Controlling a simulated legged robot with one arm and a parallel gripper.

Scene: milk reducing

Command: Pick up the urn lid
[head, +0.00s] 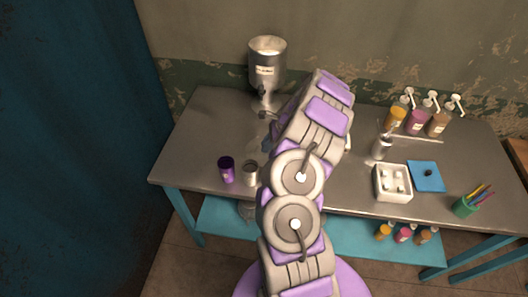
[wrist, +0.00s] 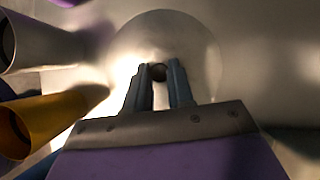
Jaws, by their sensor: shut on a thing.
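The urn lid (wrist: 203,42) is a round, shiny metal disc with a small dark knob, seen in the wrist view. My gripper (wrist: 158,66) is shut on the lid's knob, one blue-grey finger on each side. I cannot tell whether the lid rests on the surface or is raised. In the head view, my arm hides the gripper and lid. The metal urn (head: 267,75) with a pale label stands at the back of the table, its round top pale.
The metal table (head: 200,140) holds a purple cup (head: 227,170) and a silver cup (head: 250,173) at front left. Pump bottles (head: 417,122), a white box (head: 392,183) and a blue mat (head: 427,177) are on the right. An orange cup (wrist: 45,122) is near my gripper.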

